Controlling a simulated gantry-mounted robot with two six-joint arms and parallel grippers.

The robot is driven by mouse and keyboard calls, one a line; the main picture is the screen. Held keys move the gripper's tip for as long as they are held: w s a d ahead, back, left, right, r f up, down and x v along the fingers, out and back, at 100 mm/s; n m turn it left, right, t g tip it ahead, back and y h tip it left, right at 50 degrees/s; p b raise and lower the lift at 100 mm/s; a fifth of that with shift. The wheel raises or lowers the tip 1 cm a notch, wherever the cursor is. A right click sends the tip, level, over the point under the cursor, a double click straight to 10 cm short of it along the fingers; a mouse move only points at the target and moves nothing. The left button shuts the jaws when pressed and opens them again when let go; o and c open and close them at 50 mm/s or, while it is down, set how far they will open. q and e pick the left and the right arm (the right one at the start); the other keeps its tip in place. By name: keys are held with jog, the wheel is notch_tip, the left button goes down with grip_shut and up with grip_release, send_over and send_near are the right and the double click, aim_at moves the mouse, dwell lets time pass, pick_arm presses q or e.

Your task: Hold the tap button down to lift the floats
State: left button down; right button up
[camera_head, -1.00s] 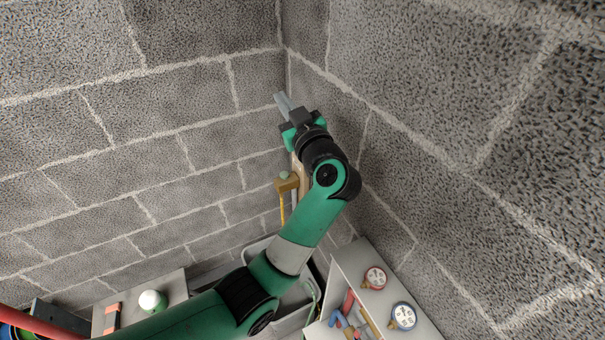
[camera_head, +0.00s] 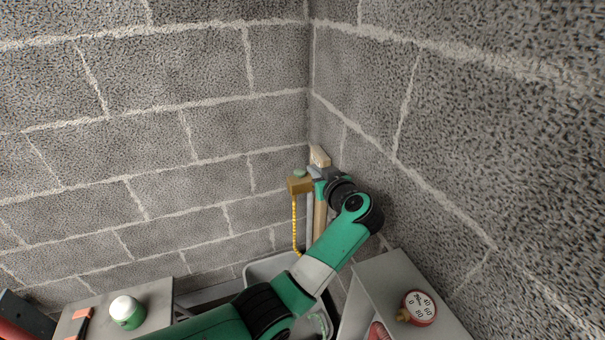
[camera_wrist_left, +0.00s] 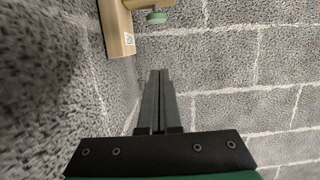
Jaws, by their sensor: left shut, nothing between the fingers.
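The tap is a brass-coloured block (camera_head: 300,186) with a round green button (camera_head: 299,173) on top, by a wooden post (camera_head: 320,217) near the wall corner. In the left wrist view the green button (camera_wrist_left: 157,17) shows at the top edge beside a wooden piece (camera_wrist_left: 118,30). My left gripper (camera_head: 317,173) is shut and empty, just right of the tap in the head view. Its fingertips (camera_wrist_left: 159,73) point ahead, and the button appears beyond them; a gap shows between. A yellow beaded line (camera_head: 294,225) hangs from the tap. I cannot make out any floats. My right gripper is out of view.
A grey basin (camera_head: 262,268) stands below the tap, partly behind my left arm. A grey box (camera_head: 385,290) with a red gauge (camera_head: 420,308) is at lower right. A green-and-white round object (camera_head: 127,311) sits at lower left. Block walls close the corner.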

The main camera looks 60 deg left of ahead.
pick_arm(q)
jog(key=shift+a+f, duration=0.1)
jog(key=b, duration=0.6)
send_over(302, 170)
jog(key=s+d, duration=0.2)
jog(key=d, duration=0.1)
notch_tip(302, 170, down, 3)
jog(key=f, duration=0.1)
jog(key=f+b, duration=0.2)
jog(key=shift+w+a+f, duration=0.1)
jog(key=shift+w+f, duration=0.1)
jog(key=shift+w, duration=0.05)
jog(key=shift+a, duration=0.1)
